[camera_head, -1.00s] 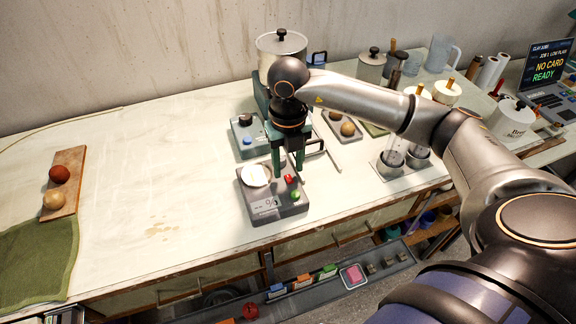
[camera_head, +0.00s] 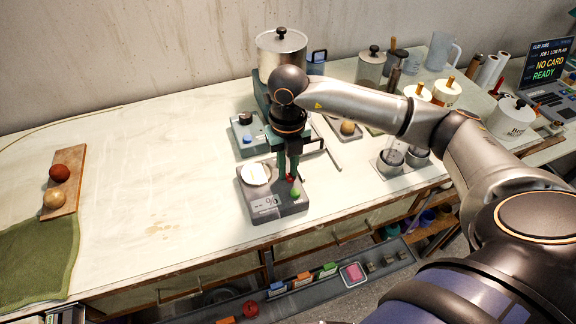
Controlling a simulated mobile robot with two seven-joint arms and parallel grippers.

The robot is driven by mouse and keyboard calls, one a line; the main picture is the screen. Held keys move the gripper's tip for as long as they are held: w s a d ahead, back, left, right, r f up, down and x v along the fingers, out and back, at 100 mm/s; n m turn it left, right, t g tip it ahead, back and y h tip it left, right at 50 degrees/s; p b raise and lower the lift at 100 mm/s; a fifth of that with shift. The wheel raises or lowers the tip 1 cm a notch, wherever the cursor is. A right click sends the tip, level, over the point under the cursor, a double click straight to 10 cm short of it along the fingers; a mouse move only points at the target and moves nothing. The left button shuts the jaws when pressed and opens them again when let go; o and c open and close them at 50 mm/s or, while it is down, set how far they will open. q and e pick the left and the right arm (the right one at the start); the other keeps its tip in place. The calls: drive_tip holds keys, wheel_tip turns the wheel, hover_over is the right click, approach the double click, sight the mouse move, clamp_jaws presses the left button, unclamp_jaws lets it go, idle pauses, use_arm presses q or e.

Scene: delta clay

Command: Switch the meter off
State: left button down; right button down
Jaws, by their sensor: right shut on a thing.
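The meter (camera_head: 262,210) is a grey box near the table's front edge, with a "%" display (camera_head: 265,202) on its front. A round white dish (camera_head: 256,174) sits on its top left. A green button (camera_head: 295,192) and a red button (camera_head: 289,178) are on its right side. My right gripper (camera_head: 288,177) points down over the meter, its fingers together and shut on the red button, which they partly hide. My left gripper is not in view.
A board with two balls (camera_head: 66,182) lies left; the table between is clear.

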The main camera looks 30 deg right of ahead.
idle(0.3)
drive_tip(key=shift+f+b, duration=0.1)
drive_tip(key=shift+b, duration=0.3)
drive_tip(key=t+b, duration=0.1)
drive_tip(key=b, duration=0.1)
drive_tip(key=t+b, duration=0.2)
drive_tip(key=b, duration=0.1)
drive_tip(key=shift+s+f+h+b, duration=0.15)
drive_tip(key=shift+s+h+b, duration=0.2)
drive_tip(key=shift+h, duration=0.05)
drive_tip(key=shift+s+a+r+t+b, duration=0.1)
drive_tip(key=shift+r+t+b, duration=0.15)
drive_tip(key=shift+t+b, duration=0.35)
drive_tip(key=shift+r, duration=0.1)
drive_tip(key=c, duration=0.8)
unclamp_jaws()
